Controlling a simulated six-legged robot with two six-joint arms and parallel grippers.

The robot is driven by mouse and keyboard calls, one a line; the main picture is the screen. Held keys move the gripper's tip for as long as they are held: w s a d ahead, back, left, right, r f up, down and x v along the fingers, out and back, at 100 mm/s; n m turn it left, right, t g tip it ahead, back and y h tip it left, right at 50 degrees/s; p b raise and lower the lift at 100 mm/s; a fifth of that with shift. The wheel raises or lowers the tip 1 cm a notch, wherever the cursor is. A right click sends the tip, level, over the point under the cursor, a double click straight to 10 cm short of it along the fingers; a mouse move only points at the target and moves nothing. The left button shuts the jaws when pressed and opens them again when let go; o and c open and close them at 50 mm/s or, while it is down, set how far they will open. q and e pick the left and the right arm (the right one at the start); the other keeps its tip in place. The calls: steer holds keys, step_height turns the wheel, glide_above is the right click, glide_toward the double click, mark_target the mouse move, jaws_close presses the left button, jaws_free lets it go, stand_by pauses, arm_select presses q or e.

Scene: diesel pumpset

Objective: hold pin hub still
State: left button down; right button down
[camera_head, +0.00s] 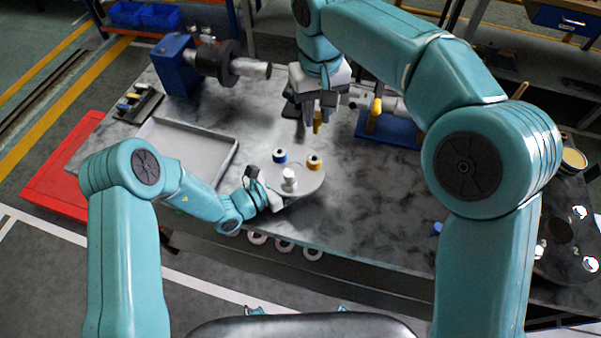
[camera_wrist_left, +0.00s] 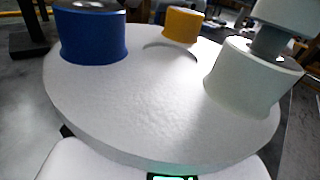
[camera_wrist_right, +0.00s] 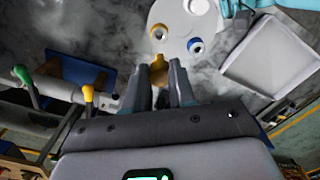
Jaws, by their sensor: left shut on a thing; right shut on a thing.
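The pin hub (camera_head: 305,185) is a round white plate on the table near its front edge. It carries a blue boss (camera_head: 280,156), a yellow boss (camera_head: 314,162) and a white boss (camera_head: 289,184). In the left wrist view, a pale cap on a grey stem (camera_wrist_left: 272,40) stands in the white boss (camera_wrist_left: 250,82). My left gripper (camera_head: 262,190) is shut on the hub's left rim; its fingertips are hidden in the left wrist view. My right gripper (camera_wrist_right: 160,85) is shut on a small yellow piece (camera_wrist_right: 159,66), held above the table behind the hub.
An empty grey tray (camera_head: 190,148) lies left of the hub. A blue machine with a dark shaft (camera_head: 225,66) stands at the back left. A blue stand with a yellow-handled part (camera_head: 376,108) is right of my right gripper. The table right of the hub is clear.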

mark_target(316, 133)
steer(key=shift+f, duration=0.1)
stand_by(0.5)
steer(key=shift+f, duration=3.8)
steer(key=shift+f, duration=1.55)
steer(key=c, duration=0.9)
jaws_free()
steer(key=shift+o, duration=0.2)
step_height(316, 133, up, 12)
steer(key=shift+r, duration=0.1)
arm_select(q)
steer(key=shift+c, duration=0.3)
jaws_free()
